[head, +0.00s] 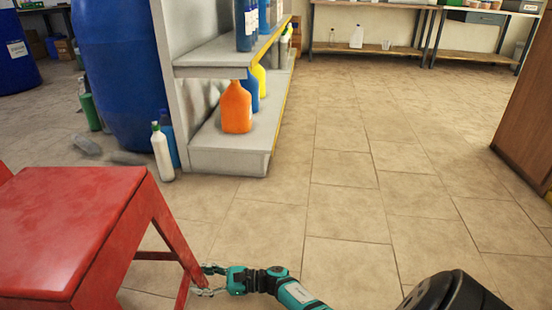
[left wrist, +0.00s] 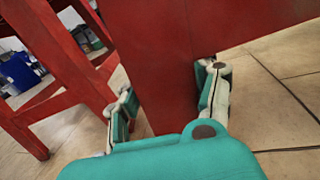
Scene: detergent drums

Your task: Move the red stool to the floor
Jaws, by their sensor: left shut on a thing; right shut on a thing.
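The red stool (head: 65,225) fills the lower left of the head view, its flat seat on top and its legs splayed. My right gripper (head: 204,280) is shut on the stool's right-hand leg, low down. In the left wrist view, my left gripper (left wrist: 168,88) is shut on a wide red part of the stool (left wrist: 160,45), one finger on each side. My left gripper is out of the head view. The feet of the stool are mostly hidden, so I cannot tell whether they all touch the floor.
A grey shelf unit (head: 228,160) with an orange jug (head: 236,107) stands ahead. A white bottle (head: 162,152) and a large blue drum (head: 115,70) are beside it. A brown wooden cabinet (head: 530,110) stands at right. The tiled floor (head: 345,190) between is clear.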

